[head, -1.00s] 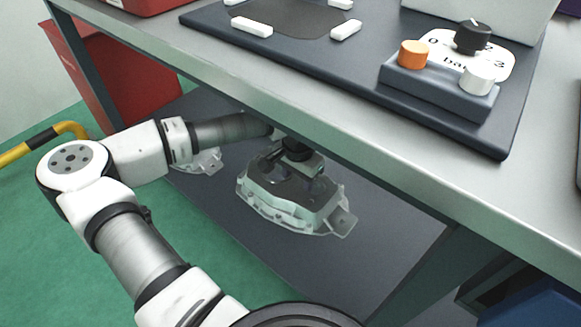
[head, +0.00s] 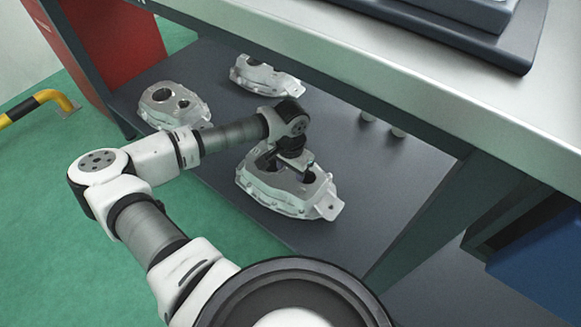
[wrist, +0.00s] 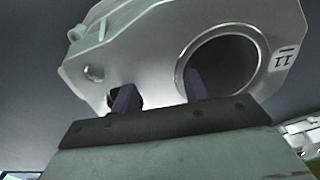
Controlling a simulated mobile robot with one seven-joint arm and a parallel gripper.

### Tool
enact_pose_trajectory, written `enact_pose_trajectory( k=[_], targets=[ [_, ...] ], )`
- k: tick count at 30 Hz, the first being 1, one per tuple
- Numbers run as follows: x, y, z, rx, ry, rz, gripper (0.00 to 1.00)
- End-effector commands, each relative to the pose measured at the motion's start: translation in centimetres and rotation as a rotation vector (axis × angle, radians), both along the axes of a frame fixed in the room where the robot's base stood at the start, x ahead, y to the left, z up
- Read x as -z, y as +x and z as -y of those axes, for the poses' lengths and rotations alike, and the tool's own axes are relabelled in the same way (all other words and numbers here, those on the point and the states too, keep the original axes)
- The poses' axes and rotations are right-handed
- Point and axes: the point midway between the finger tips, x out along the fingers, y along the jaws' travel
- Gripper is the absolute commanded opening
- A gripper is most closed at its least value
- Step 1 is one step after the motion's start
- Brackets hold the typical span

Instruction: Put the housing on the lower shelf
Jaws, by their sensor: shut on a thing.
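The housing (head: 290,193) is a silver-grey aluminium casting with round openings and a side lug, over the lower shelf (head: 345,225) near its front edge. My gripper (head: 291,170) is above it, shut on it. In the wrist view, my gripper (wrist: 160,92) has one finger inside the housing's large round bore and the other at a smaller opening, with the wall (wrist: 155,45) between them. The mark "11" shows beside the bore. The housing sits level; I cannot tell whether its underside touches the shelf. My wrist hides part of its top.
Two similar castings stand on the shelf, one at the left (head: 174,106) and one further back (head: 264,77). The worktop (head: 420,70) overhangs the shelf. A table leg (head: 440,215) stands at the right. Bare shelf lies right of the housing.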

Motion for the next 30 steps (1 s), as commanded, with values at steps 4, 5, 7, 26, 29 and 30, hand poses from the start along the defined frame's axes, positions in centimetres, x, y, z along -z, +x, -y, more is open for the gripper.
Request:
enact_pose_trajectory(
  k=[4, 5, 7, 26, 29, 30],
  targets=[
    [2.0, 0.1, 0.0, 0.0, -0.002, 0.003, 0.0],
    [2.2, 0.1, 0.0, 0.0, -0.002, 0.004, 0.0],
    [2.4, 0.2, 0.0, 0.0, 0.0, 0.005, 0.0],
    [2.7, 0.0, 0.0, 0.0, 0.0, 0.0, 0.66],
    [2.7, 0.0, 0.0, 0.0, 0.0, 0.0, 0.66],
    [2.7, 0.0, 0.0, 0.0, 0.0, 0.0, 0.66]
  ],
)
